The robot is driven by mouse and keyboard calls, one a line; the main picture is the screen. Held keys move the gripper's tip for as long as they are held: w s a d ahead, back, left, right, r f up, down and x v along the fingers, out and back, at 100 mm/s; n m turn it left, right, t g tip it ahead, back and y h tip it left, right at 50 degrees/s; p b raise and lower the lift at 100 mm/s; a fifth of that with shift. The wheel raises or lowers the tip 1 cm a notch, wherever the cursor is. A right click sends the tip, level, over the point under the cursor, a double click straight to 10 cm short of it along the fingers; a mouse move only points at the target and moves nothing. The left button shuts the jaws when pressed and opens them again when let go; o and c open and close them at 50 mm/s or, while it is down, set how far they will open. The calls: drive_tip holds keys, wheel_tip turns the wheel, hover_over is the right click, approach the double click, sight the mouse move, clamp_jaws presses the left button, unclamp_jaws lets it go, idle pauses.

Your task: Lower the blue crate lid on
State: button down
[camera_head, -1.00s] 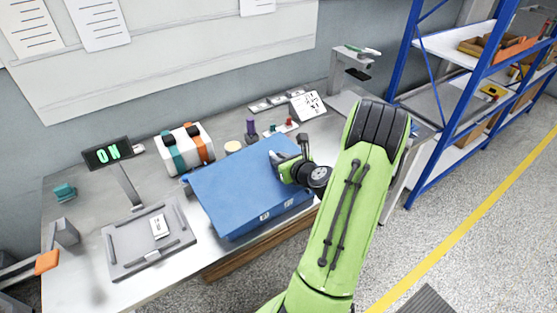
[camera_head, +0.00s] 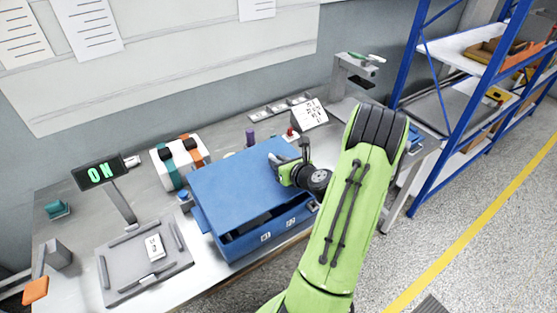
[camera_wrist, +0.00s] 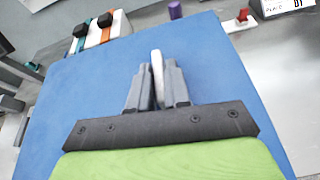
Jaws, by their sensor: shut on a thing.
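The blue crate (camera_head: 252,249) stands on the bench with white labels on its front wall. Its flat blue lid (camera_head: 237,184) lies over it, with a dark gap between the lid's front edge and the crate's front wall. My gripper (camera_head: 279,161) is at the lid's right rear part. In the wrist view, my gripper's fingers (camera_wrist: 158,82) are shut around a pale upright piece on the lid (camera_wrist: 80,88). The fingers hide most of this piece. The lid covers most of the crate's inside, and my arm hides part of its right side.
Left of the crate are a grey tray (camera_head: 117,277) and an "ON" display (camera_head: 100,172). A blue shelf rack (camera_head: 433,80) stands at the right.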

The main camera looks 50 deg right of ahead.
sight(300, 192)
wheel_tip(300, 192, down, 5)
drive_tip(key=b, duration=0.3)
drive_tip(key=shift+f, duration=0.1)
drive_tip(key=c, duration=1)
unclamp_jaws()
drive_tip(key=v, duration=1.1)
drive_tip(key=shift+s+d, duration=0.1)
drive_tip(key=b+v, duration=0.4)
drive_tip(key=b, duration=0.1)
drive_tip(key=shift+s+a, duration=0.2)
drive_tip(key=shift+s, duration=0.05)
